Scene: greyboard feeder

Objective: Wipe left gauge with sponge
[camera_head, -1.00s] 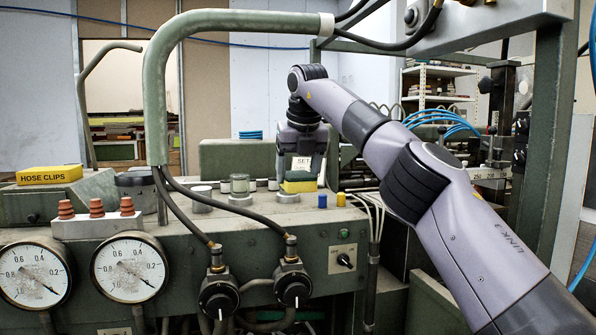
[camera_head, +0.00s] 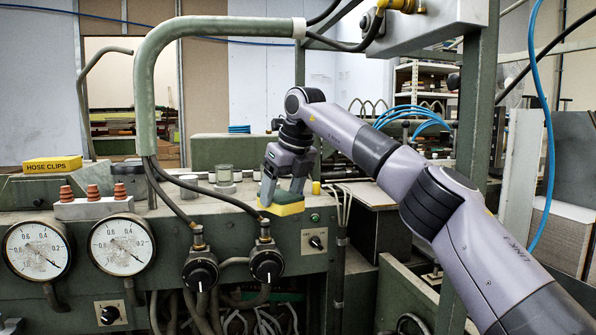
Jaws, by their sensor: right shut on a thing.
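Two round white gauges with smudged faces sit on the front of the green machine at the left. The left gauge (camera_head: 37,249) is at the picture's left edge, and the other gauge (camera_head: 121,245) is just right of it. My left gripper is not in view.
A thick green pipe (camera_head: 147,90) and dark hoses (camera_head: 172,190) stand between the sponge and the gauges. Two black knobs (camera_head: 201,272) jut from the panel. Red-brown insulators (camera_head: 93,192) and a yellow hose clips box (camera_head: 53,164) are on top at left.

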